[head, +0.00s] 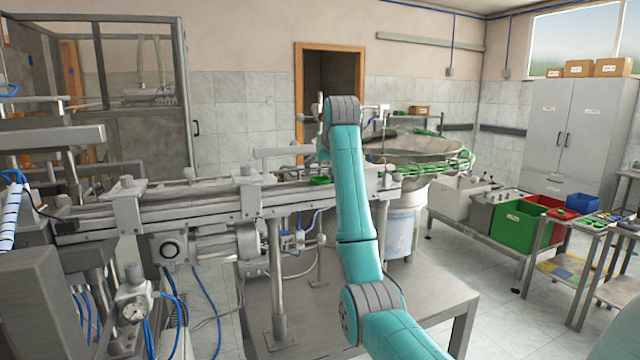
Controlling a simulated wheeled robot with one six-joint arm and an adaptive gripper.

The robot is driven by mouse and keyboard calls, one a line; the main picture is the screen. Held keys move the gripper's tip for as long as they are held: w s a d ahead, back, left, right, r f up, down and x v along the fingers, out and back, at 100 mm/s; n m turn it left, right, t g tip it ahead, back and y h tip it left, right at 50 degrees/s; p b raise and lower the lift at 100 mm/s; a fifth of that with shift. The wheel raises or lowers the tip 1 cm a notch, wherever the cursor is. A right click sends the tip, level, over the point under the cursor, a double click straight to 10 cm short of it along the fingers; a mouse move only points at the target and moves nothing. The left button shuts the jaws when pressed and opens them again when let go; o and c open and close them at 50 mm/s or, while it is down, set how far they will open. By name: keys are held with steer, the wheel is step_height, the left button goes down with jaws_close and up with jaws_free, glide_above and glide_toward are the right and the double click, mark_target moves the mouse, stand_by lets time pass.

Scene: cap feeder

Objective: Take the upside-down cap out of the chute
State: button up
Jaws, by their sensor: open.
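A green cap (320,181) lies in the chute (288,190), just left of my arm; it is too small here to tell which way up it is. More green caps (455,162) show around the bowl feeder (415,146) at the right end of the chute. My gripper (323,152) is open, mostly hidden behind my teal wrist, and appears to be above the chute near the green cap. My forearm covers part of the chute, so any cap behind it is hidden.
A grey metal bracket (248,195) and a clamp block (128,205) rise over the chute rail on the left. A green bin (522,226) and a red bin (548,205) stand on a bench at the right. The floor between is clear.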

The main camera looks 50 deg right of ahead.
mark_target(321, 179)
steer(key=shift+a+x, duration=0.2)
steer(key=shift+x, duration=2.3)
steer(key=shift+f, duration=0.2)
steer(key=c, duration=0.8)
